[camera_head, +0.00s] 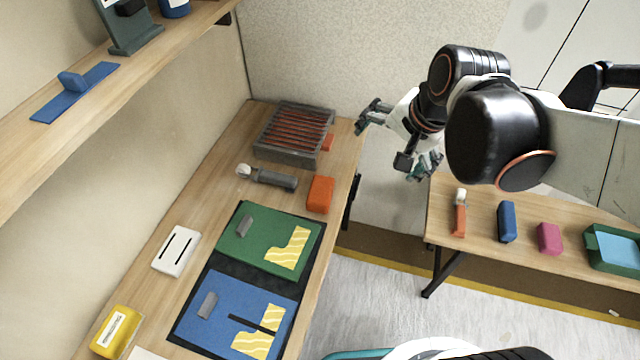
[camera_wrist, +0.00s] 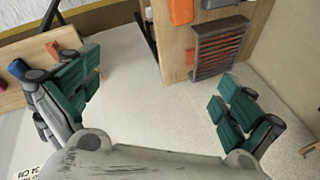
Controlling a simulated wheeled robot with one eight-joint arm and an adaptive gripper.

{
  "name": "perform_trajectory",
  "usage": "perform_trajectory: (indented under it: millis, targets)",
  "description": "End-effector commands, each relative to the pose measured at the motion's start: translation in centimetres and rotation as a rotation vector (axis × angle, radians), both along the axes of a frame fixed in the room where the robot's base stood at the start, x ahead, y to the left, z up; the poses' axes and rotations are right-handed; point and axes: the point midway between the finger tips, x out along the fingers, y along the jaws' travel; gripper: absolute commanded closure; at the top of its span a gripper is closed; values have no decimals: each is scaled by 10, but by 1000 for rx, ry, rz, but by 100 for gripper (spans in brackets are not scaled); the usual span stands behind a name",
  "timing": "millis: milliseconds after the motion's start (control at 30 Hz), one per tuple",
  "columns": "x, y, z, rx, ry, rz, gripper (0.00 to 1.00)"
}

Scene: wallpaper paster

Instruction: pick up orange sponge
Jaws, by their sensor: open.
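An orange block (camera_head: 320,194), which looks like the sponge, lies on the left table near its right edge, beside a grey-handled tool. It also shows at the top of the wrist view (camera_wrist: 181,11), cut by the frame edge. A smaller orange piece (camera_head: 328,142) sits against the right side of the dark slatted tray (camera_head: 291,158); it shows too in the wrist view (camera_wrist: 191,56). My gripper (camera_head: 400,143) is open and empty, with green finger pads spread wide. It is above and right of the table's far end, over the gap, apart from both orange pieces.
The left table holds a grey-handled tool (camera_head: 268,177), green and blue sheets (camera_head: 255,240), a white card box (camera_head: 176,251) and a yellow box (camera_head: 117,331). The right table carries a blue block (camera_head: 507,222), a pink block (camera_head: 549,239) and a green tray (camera_head: 612,263). A wooden shelf (camera_head: 60,120) overhangs left.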

Motion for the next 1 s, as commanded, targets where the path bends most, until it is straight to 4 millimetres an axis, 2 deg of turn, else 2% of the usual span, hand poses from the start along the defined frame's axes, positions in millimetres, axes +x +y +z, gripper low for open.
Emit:
perform_trajectory:
  millis: [33,200,500,700,1000]
  targets:
    - [12,5,-8,44,31,-61,0]
    - [44,22,-39,192,153,-289,0]
    - [86,53,-110,395,390,-688,0]
    - [99,67,-152,466,512,-886,0]
    - [104,79,-184,492,570,-979,0]
